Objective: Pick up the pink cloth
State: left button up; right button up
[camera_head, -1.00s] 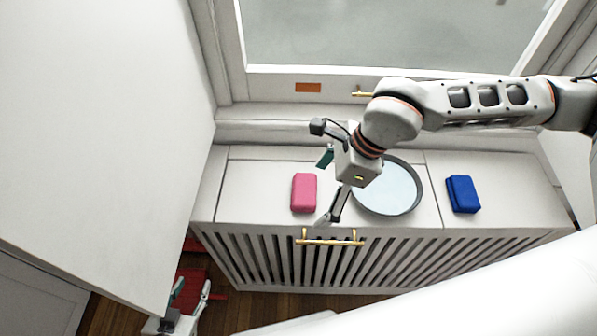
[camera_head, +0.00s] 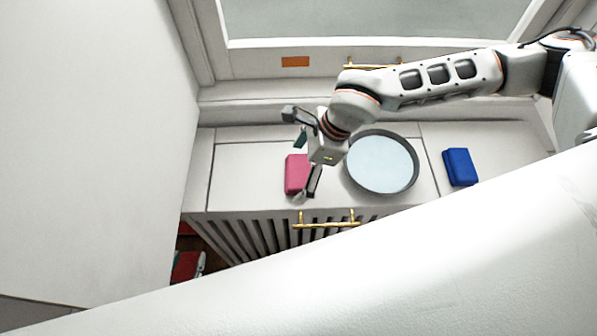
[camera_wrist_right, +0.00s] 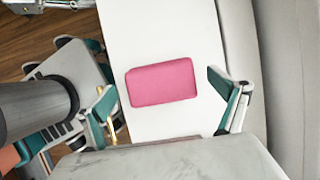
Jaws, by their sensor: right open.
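The pink cloth (camera_head: 295,174) is a flat, rounded block on the white ledge, left of the round pan. In the right wrist view the cloth (camera_wrist_right: 161,82) lies between the two spread fingers, and I see no contact. My right gripper (camera_head: 301,168) is open and empty over the cloth's right side; its fingers also show in the wrist view (camera_wrist_right: 168,101). My left gripper (camera_head: 201,262) is mostly hidden at the lower left, with only a small grey part showing beside something red.
A grey-rimmed round pan (camera_head: 413,165) stands right of the cloth, close to my right gripper. A blue block (camera_head: 460,167) lies farther right on the white ledge (camera_head: 240,187). A brass handle (camera_head: 327,222) sticks out in front. A white panel (camera_head: 90,150) rises at left.

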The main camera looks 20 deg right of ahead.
aim_at(298, 170)
jog(key=shift+f, duration=0.2)
jog(key=c, duration=1.1)
jog(key=shift+c, duration=0.2)
jog(key=shift+w+a+r, duration=0.1)
jog(key=shift+r, duration=0.1)
jog(key=shift+r, duration=0.2)
notch_tip(298, 170, up, 19)
jog(key=shift+r+p, duration=0.15)
jog(key=shift+p, duration=0.15)
jog(key=shift+o, duration=0.5)
